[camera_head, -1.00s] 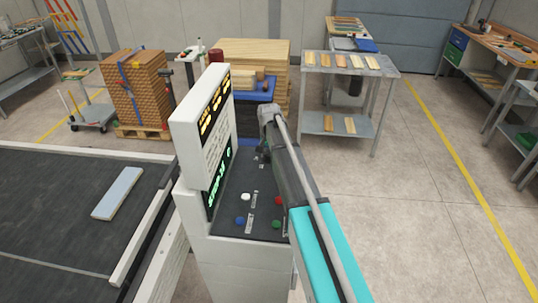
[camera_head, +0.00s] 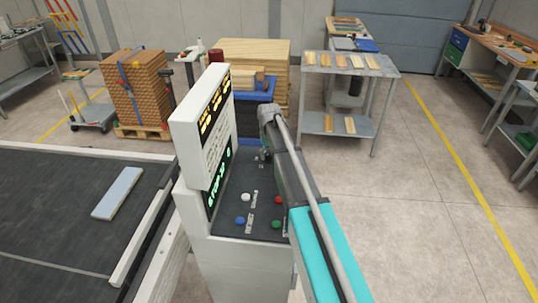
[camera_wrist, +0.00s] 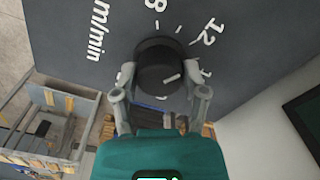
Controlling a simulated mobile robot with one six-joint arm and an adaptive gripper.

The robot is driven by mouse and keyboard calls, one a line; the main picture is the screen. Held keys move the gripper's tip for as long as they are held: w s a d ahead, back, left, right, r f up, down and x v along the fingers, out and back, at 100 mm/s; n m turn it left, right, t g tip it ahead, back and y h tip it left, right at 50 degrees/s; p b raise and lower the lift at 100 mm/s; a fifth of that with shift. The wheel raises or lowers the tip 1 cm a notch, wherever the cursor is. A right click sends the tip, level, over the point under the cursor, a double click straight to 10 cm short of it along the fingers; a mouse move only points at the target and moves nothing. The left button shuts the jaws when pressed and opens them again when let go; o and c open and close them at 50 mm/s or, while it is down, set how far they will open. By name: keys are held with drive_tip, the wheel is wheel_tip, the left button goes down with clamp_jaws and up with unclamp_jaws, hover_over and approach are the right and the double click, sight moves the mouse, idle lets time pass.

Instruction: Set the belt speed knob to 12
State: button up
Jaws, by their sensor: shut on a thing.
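The belt speed knob (camera_wrist: 158,66) is a round black knob with a white pointer line, seen in the wrist view. The pointer line lies on its right side and points right, slightly up. White labels around it read 8 at the top and 12 (camera_wrist: 207,31) at the upper right. Another label at the right is partly hidden by a finger. My gripper (camera_wrist: 160,86) has one finger on each side of the knob and is shut on it. In the head view my arm hides the knob on the white control console (camera_head: 245,252).
A white (camera_head: 245,197), a blue (camera_head: 240,220), a red (camera_head: 278,200) and a green button (camera_head: 276,224) sit on the console top. The lit display (camera_head: 204,125) rises at its left. A conveyor belt (camera_head: 55,215) with a pale board (camera_head: 118,193) lies further left.

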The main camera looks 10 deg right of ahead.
idle(0.4)
drive_tip(key=o, duration=1.2)
drive_tip(key=shift+c, duration=0.2)
drive_tip(key=shift+m, duration=0.4)
